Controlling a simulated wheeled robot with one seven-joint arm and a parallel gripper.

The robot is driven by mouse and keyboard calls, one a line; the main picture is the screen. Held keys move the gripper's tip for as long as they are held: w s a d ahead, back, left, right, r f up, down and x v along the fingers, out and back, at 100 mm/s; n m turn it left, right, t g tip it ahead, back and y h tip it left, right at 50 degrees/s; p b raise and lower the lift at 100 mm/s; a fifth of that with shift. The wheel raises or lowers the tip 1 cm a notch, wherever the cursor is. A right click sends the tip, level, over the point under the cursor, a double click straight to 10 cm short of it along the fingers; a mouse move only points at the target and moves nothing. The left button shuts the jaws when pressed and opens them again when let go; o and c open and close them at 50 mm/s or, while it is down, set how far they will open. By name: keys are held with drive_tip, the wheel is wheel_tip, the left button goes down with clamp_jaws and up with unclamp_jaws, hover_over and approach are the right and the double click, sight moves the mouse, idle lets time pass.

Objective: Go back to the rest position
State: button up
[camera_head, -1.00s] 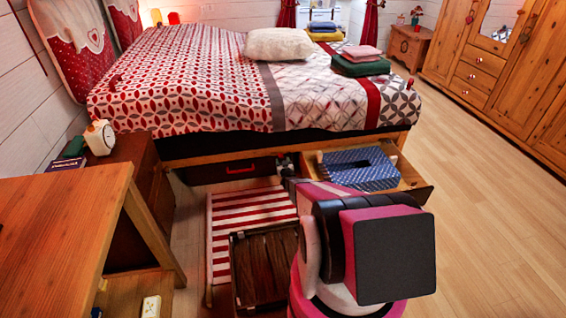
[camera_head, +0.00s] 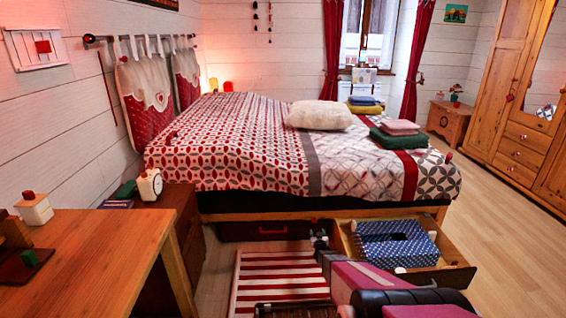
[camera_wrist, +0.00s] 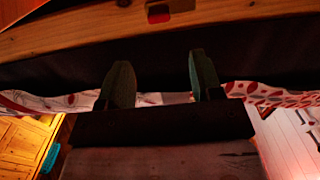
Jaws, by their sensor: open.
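My gripper (camera_wrist: 160,84) shows in the wrist view as two dark fingers standing apart with nothing between them. It is open. In the head view my arm reaches away from the lower right, and my gripper (camera_head: 319,238) is a small dark shape near the bed's lower side, left of the open drawer (camera_head: 443,279). The drawer holds a blue patterned box (camera_head: 398,252). The bed (camera_head: 230,152) has a red and white cover.
A wooden desk (camera_head: 85,255) stands at the left, with a dark chest (camera_head: 183,215) bearing a clock (camera_head: 149,185) behind it. A striped rug (camera_head: 275,275) lies by the bed. A wardrobe (camera_head: 520,120) stands at the right. The floor (camera_head: 500,235) before it is clear.

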drive_tip(key=s+a+r+g, duration=0.3)
drive_tip(key=s+r+g, duration=0.4)
drive_tip(key=s+r, duration=0.55)
drive_tip(key=s+a+r+g, duration=0.1)
drive_tip(key=s+r+g, duration=0.2)
drive_tip(key=s+r, duration=0.3)
drive_tip(key=s+a+r+g, duration=0.2)
drive_tip(key=s+r+g, duration=0.2)
drive_tip(key=s, duration=0.9)
drive_tip(key=s+a+r+g, duration=0.2)
drive_tip(key=s+r+g, duration=0.1)
drive_tip(key=s+r, duration=0.6)
drive_tip(key=shift+s+a+r+g, duration=0.25)
drive_tip(key=shift+s+r+g, duration=0.05)
drive_tip(key=shift+r, duration=0.05)
